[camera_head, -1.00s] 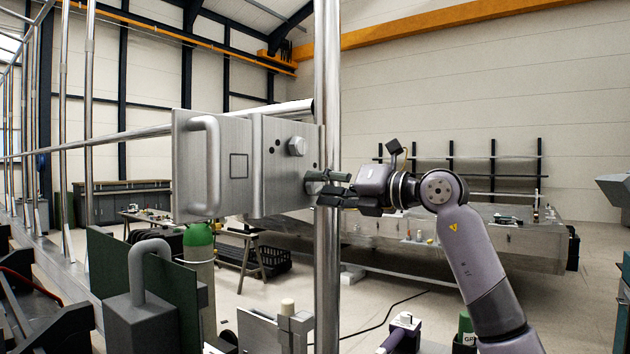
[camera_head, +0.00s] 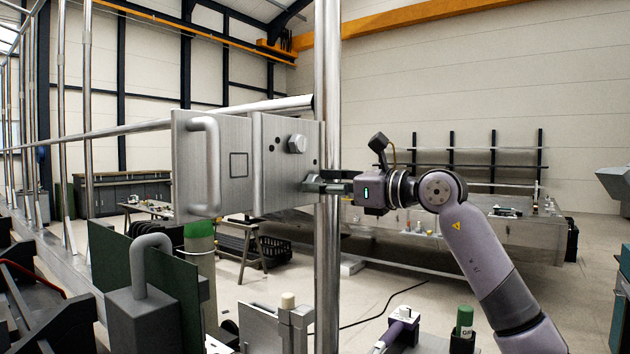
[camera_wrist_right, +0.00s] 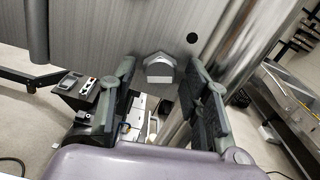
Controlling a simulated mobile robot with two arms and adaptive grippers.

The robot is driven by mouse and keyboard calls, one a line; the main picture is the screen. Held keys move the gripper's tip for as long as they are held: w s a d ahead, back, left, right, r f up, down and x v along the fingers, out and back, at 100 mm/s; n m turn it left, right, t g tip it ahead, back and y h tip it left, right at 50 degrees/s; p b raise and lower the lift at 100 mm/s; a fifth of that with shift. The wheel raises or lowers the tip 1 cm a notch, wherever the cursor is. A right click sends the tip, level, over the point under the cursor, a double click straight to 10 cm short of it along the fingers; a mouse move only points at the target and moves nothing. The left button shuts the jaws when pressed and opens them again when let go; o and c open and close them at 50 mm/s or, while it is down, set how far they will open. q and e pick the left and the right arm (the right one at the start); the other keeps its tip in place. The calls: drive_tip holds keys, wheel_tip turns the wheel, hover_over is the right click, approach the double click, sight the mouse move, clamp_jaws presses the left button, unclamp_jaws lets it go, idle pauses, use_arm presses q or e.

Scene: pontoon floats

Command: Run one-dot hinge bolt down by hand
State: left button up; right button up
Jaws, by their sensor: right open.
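The brushed-metal hinge plate (camera_head: 285,185) stands against a vertical steel post. A hex bolt (camera_head: 297,144) shows high on it, with two dark dots to its left. A single dark dot (camera_head: 314,165) sits lower down, just above my right gripper (camera_head: 312,182). In the right wrist view, a hex bolt head (camera_wrist_right: 158,70) stands out from the plate, with one dark dot (camera_wrist_right: 192,38) beside it. My right gripper (camera_wrist_right: 162,72) is open, a finger on either side of that head, with visible gaps. In the head view my gripper hides this bolt. My left gripper is not in view.
The steel post (camera_head: 327,240) runs upright close to my right fingers. A gate panel with a grey handle (camera_head: 207,165) adjoins the hinge plate at left. Below stand a purple-handled tool (camera_head: 397,328) and a green-capped bottle (camera_head: 465,318).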

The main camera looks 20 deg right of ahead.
drive_tip(key=n, duration=1.4)
drive_tip(key=shift+n, duration=0.3)
drive_tip(key=shift+c, duration=0.4)
drive_tip(key=c, duration=0.9)
drive_tip(key=shift+o, duration=0.2)
drive_tip(key=shift+m, duration=6.1)
